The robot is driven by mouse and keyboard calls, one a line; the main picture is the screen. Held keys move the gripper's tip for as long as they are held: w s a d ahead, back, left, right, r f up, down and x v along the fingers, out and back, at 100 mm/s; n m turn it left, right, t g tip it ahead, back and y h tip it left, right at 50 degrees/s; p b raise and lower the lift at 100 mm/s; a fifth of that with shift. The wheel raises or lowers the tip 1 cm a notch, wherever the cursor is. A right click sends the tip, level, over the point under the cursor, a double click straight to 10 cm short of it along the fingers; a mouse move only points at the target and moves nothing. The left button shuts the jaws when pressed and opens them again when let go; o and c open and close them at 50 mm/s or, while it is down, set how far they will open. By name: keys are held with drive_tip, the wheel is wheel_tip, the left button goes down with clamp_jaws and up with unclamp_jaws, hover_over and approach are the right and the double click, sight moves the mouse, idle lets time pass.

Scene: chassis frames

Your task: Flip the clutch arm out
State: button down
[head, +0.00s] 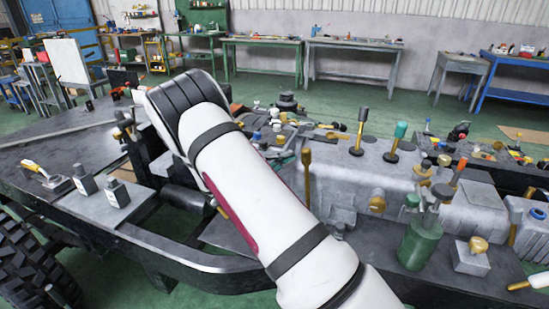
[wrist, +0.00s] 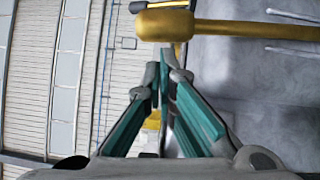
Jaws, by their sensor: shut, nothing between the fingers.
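In the wrist view my gripper (wrist: 164,72) is shut, its teal-padded fingers meeting with nothing between them. A gold arm (wrist: 240,30) with a thick rounded end lies across the picture just beyond the fingertips. I cannot tell whether they touch it, or whether it is the clutch arm. A dark-tipped yellow piece (wrist: 160,5) shows behind it. In the head view my white arm hides my gripper. Upright levers stand on the grey chassis housing: one brown-handled (head: 306,156), one grey-topped (head: 362,117) and one teal-topped (head: 401,131).
The black chassis frame (head: 205,262) runs along the front left. A green container (head: 420,245) holding tools and a small grey box (head: 470,260) stand at the right. A tyre (head: 35,275) is at the lower left.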

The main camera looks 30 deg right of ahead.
drive_tip(key=shift+s+d, duration=0.2)
drive_tip(key=shift+d, duration=0.05)
drive_tip(key=s+d+m+y+p, duration=0.2)
drive_tip(key=s+d+m+p, duration=0.2)
drive_tip(key=s+d+p, duration=0.4)
drive_tip(key=shift+s+d+y+p, duration=0.4)
drive_tip(key=shift+s+p, duration=1.05)
drive_tip(key=shift+s, duration=0.3)
